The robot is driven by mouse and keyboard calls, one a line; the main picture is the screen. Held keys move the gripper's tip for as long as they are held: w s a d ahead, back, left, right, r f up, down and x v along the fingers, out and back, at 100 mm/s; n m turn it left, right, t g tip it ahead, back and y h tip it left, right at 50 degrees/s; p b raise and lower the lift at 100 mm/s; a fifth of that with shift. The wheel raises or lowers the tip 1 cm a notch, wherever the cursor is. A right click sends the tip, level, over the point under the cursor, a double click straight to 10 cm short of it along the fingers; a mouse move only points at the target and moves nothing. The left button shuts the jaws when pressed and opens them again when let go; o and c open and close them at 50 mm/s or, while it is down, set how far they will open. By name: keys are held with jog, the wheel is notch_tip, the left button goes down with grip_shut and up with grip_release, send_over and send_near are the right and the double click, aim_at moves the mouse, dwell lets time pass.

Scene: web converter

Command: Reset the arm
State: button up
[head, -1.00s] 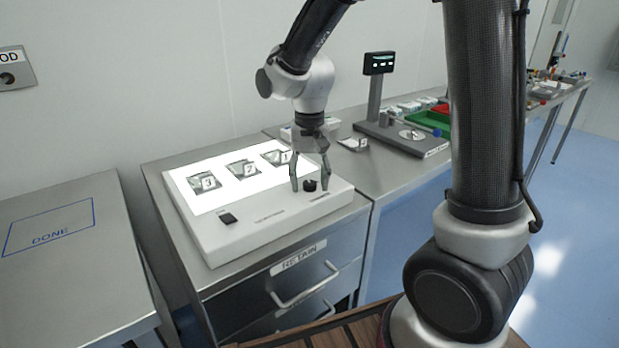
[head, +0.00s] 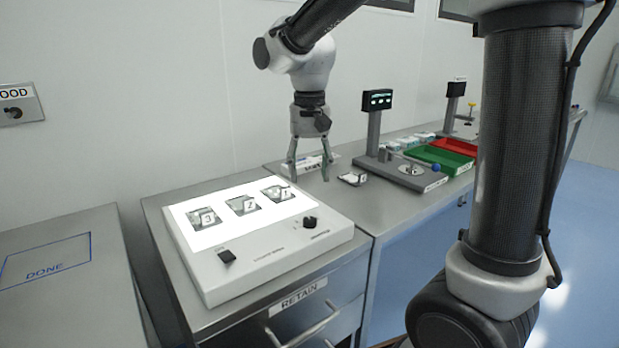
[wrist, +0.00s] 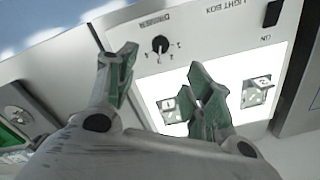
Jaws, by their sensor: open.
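My gripper (head: 308,170) hangs above the back right part of the light box, pointing down. Its two fingers are apart with nothing between them. In the wrist view the open fingers (wrist: 165,85) show over the light box, with the dimmer knob (wrist: 160,44) beyond them. The light box (head: 275,250) has a lit white top with several numbered samples, such as one marked 3 (head: 204,217). Its black dimmer knob (head: 310,222) and black switch (head: 227,256) sit on the front strip. My gripper is clear of the knob. One sample is partly hidden by a finger in the wrist view.
A small packet (head: 352,178) lies on the bench right of my gripper. A scale with a display (head: 377,100) stands beyond it, near green (head: 440,157) and red (head: 457,145) trays. A DONE table (head: 60,300) is at left. A RETAIN drawer (head: 297,298) is below the light box.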

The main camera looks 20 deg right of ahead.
dwell(0.4)
jog(key=s+d+r+n+t, duration=0.1)
jog(key=s+d+t, duration=0.1)
jog(key=s+d, duration=0.5)
jog(key=s+d+n+t, duration=0.2)
jog(key=s+d, duration=0.5)
jog(key=s, duration=0.5)
jog(key=shift+s+d+r, duration=0.15)
jog(key=shift+d+r, duration=0.25)
